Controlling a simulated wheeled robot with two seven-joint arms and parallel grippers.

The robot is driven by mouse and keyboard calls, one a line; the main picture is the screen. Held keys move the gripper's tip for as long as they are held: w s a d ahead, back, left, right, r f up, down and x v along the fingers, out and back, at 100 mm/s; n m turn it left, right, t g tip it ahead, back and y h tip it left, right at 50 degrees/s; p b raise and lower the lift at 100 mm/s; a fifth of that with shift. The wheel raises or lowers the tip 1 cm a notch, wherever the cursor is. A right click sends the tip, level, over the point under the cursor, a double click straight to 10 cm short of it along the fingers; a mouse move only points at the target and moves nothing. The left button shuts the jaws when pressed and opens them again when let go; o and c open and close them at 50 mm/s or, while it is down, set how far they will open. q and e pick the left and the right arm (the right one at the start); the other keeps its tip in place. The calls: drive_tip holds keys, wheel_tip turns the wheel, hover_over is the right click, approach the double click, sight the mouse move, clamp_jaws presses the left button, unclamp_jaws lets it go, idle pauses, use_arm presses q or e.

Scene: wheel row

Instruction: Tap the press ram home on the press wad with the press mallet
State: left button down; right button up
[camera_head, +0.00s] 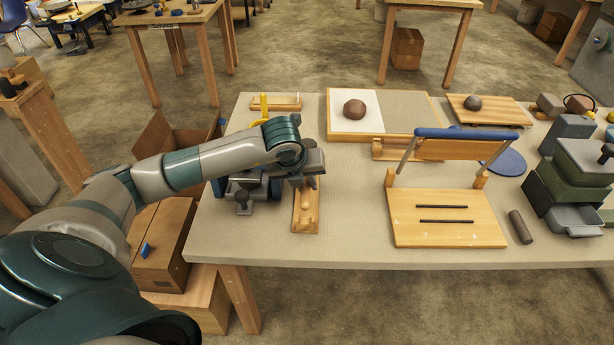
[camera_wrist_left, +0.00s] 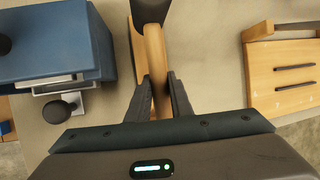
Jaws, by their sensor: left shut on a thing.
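My left gripper (camera_head: 309,172) is shut on a wooden handle, which I take to be the press mallet (camera_wrist_left: 155,50). In the left wrist view the handle runs between the two fingers (camera_wrist_left: 160,95), and a dark, rounded head shows at the top edge. In the head view the gripper is above a narrow wooden rest (camera_head: 304,222); whether the mallet touches it I cannot tell. A blue block with dark knobs (camera_wrist_left: 55,45) is left of the gripper, partly hidden by my arm in the head view. I cannot make out the press ram or press wad for certain.
A wooden frame with a blue bar and two dark rods on its board (camera_head: 460,236) stands right of the gripper. A brown lump (camera_head: 354,109) lies on a white sheet behind. A dark cylinder (camera_head: 520,227) and a green-grey stack (camera_head: 580,160) are far right.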

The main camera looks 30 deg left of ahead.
use_arm(q)
drive_tip(key=shift+r+p, duration=0.5)
drive_tip(key=shift+r, duration=0.95)
use_arm(e)
drive_tip(key=shift+r, duration=0.6)
